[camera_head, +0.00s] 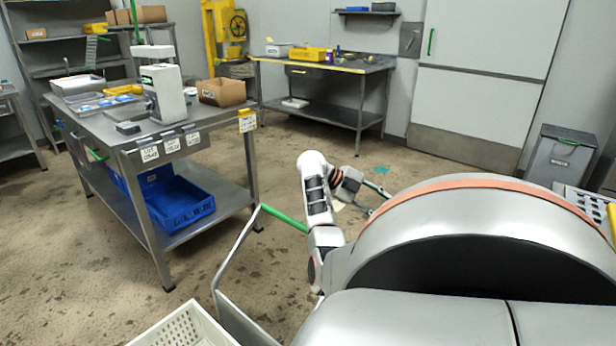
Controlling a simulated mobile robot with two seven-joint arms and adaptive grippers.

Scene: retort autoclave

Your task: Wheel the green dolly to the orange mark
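A green handle bar (284,218) tops a bent grey metal frame (228,292) at the lower middle; this appears to be the dolly. A white perforated crate (185,328) stands beside the frame, cut off by the bottom edge. A white arm, which I take as my left, rises in front of the bar's right end. Its gripper (376,203) is partly hidden behind the large silver curved surface and is beyond the bar, apparently empty. Its finger opening is unclear. My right gripper is not in view. No orange floor mark shows.
A steel table (110,135) with a blue crate (180,200) below stands left of the handle. A workbench (325,65) is at the back. A silver curved surface with an orange band (470,180) fills the lower right. Floor between is mostly clear.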

